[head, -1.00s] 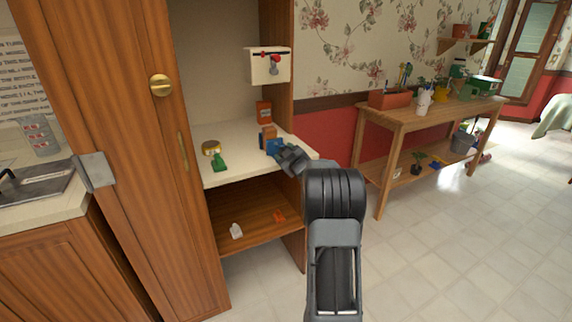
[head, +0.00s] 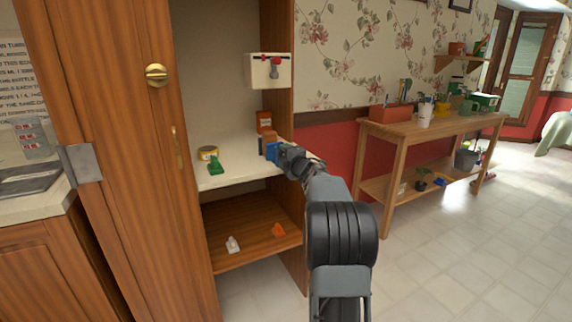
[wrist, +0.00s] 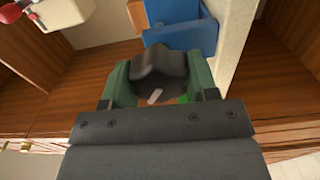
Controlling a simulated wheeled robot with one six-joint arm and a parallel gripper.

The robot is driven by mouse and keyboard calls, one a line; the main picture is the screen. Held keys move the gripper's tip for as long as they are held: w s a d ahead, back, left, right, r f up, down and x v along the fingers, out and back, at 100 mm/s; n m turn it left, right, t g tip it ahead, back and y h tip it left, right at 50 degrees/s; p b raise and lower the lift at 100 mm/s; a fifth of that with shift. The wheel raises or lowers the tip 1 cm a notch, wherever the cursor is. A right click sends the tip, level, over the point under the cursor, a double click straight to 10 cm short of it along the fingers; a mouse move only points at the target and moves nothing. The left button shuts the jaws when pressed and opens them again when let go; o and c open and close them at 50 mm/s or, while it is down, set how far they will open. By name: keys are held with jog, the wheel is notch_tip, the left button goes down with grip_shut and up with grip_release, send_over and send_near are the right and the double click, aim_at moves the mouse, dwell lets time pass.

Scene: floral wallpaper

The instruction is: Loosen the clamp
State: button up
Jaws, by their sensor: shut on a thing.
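The blue clamp (head: 272,151) sits at the right front part of the cabinet's cream shelf. In the wrist view its blue body (wrist: 180,35) is just ahead of my gripper (wrist: 160,82). A dark knob (wrist: 158,62) on the clamp's near side is between my gripper's two green fingers, which are shut on it. An orange-brown block (head: 270,136) is at the clamp; it also shows at the clamp's left in the wrist view (wrist: 137,14). In the head view my arm partly hides the clamp's near side and my gripper (head: 288,158).
A yellow tin (head: 207,153) and a green item (head: 215,167) are left on the shelf. A red-orange box (head: 263,121) stands behind the clamp. A white wall box (head: 258,72) hangs above. Small items lie on the lower shelf (head: 252,245). A wooden bench (head: 430,128) stands right.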

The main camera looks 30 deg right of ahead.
jog(key=n+b, duration=0.1)
jog(key=n, duration=0.1)
jog(key=n+b, duration=0.1)
jog(key=shift+f+n+b, duration=0.25)
jog(key=shift+n+b, duration=0.05)
jog(key=shift+n, duration=0.1)
jog(key=n+b, duration=0.2)
jog(key=n, duration=0.1)
jog(key=shift+n, duration=0.3)
jog(key=n+b, duration=0.3)
jog(key=n, duration=0.3)
jog(key=shift+b, duration=0.4)
jog(key=shift+n, duration=0.3)
jog(key=o, duration=0.9)
jog(key=shift+r, duration=0.1)
jog(key=shift+s, duration=0.1)
jog(key=s, duration=0.4)
jog(key=s+a, duration=0.1)
jog(key=s, duration=0.8)
jog(key=shift+s+a, duration=0.3)
jog(key=shift+a, duration=0.05)
